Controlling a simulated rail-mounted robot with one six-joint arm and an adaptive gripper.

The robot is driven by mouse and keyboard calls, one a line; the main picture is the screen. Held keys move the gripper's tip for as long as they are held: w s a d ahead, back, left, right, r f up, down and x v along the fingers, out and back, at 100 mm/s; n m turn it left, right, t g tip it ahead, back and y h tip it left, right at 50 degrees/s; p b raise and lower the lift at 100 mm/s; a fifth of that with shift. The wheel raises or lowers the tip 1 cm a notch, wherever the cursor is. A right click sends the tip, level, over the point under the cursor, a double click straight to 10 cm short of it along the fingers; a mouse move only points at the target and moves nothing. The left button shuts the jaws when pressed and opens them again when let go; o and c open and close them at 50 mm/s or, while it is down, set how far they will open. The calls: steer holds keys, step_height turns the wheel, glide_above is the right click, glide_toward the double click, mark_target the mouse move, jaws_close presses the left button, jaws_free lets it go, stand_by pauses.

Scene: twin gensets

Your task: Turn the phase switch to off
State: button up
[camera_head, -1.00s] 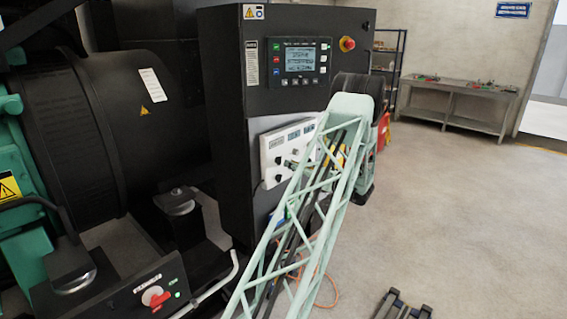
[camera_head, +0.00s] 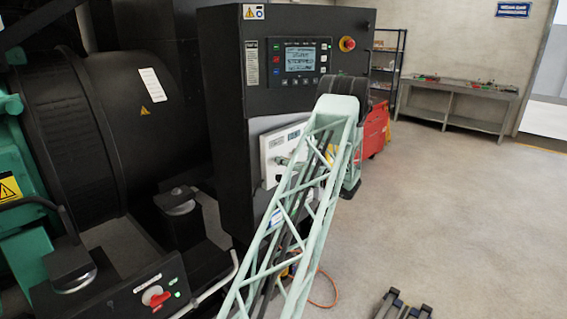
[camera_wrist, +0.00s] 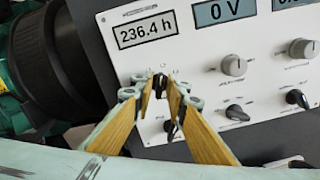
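The white switch panel (camera_head: 270,160) is on the lower front of the black cabinet, largely behind my arm in the head view. In the wrist view the panel (camera_wrist: 200,90) fills the right side, tilted, with displays and several knobs. A black knob (camera_wrist: 170,129) shows between my fingers. Another dark knob (camera_wrist: 237,113), a black knob (camera_wrist: 297,97) and two grey knobs (camera_wrist: 233,66) (camera_wrist: 302,48) lie to the right. Their labels are too small to read, so I cannot tell which is the phase switch. My gripper (camera_wrist: 161,84) points at the panel, its tips slightly apart and empty.
The black cabinet (camera_head: 225,100) carries a controller screen (camera_head: 300,58) and a red emergency button (camera_head: 347,44) above the panel. A black generator (camera_head: 110,130) stands to the left. A red cart (camera_head: 375,132) is behind my arm. The floor at right is mostly clear.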

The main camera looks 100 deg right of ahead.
jaws_close()
steer(key=shift+f+n+b, duration=0.1)
steer(key=shift+n+b, duration=0.4)
steer(key=shift+b, duration=0.15)
steer(key=shift+w+a+n+b, duration=0.1)
steer(key=shift+n+b, duration=4.1)
steer(key=shift+b, duration=0.2)
steer(key=shift+w+a+n+b, duration=0.1)
steer(key=shift+n+b, duration=4.1)
steer(key=shift+b, duration=0.15)
steer(key=shift+o, duration=1.4)
jaws_free()
